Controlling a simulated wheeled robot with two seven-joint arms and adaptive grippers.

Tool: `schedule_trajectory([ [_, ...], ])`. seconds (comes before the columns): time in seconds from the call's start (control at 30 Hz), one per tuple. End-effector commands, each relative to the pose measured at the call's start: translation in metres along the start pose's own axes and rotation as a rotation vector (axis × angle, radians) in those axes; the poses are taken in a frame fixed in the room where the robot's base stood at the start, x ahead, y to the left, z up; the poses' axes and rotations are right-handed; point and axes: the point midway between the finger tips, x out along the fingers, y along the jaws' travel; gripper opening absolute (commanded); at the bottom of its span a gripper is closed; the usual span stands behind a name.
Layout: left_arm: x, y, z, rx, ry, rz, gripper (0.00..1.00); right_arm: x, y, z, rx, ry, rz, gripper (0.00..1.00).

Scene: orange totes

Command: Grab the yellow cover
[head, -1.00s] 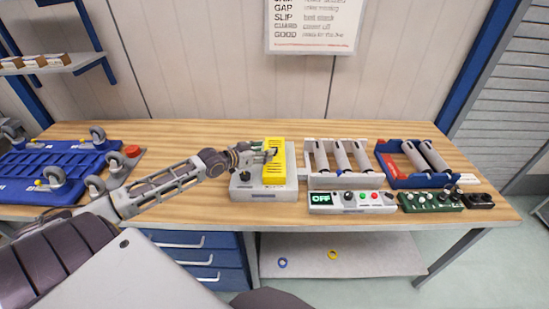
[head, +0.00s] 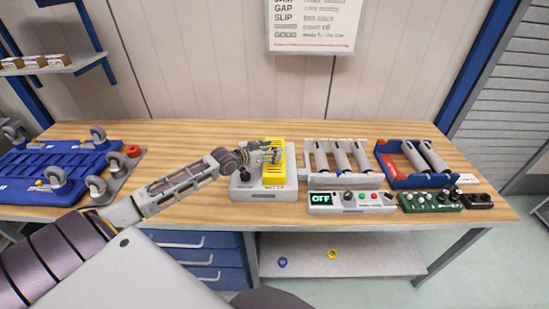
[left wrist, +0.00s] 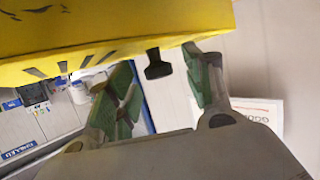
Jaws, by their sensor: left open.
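The yellow cover (head: 280,176) is a slotted block on the right part of a light grey box (head: 247,194) on the workbench. My left gripper (head: 270,153) is at the cover's upper part in the head view, jaws open. In the left wrist view the cover (left wrist: 110,35) fills the top, very close. The green-padded fingers of my left gripper (left wrist: 162,85) are spread apart below its edge, with a small dark tab (left wrist: 157,65) between them. The cover hides part of the fingertips, and I cannot tell whether they touch it. My right gripper is not in view.
Right of the box stand a grey roller tray (head: 320,181), a blue roller tray (head: 388,178), a control panel reading OFF (head: 350,202) and a green board (head: 430,202). A blue wheeled frame (head: 60,165) lies at the left. The bench (head: 185,143) is clear behind my forearm.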

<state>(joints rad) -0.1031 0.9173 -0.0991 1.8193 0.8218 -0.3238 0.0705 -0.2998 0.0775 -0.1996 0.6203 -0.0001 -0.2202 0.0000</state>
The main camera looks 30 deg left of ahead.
Motion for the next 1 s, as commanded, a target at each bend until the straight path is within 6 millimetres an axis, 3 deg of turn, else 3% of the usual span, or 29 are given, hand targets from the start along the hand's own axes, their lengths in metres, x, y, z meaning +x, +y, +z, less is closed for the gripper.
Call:
schedule_trajectory([
  [0.7,0.008,0.0007,0.0002,0.001,-0.001,0.001,0.51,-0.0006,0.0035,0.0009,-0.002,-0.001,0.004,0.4],
  [1.0,0.0079,0.0007,0.0001,0.001,-0.001,0.001,0.15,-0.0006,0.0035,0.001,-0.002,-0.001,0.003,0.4],
])
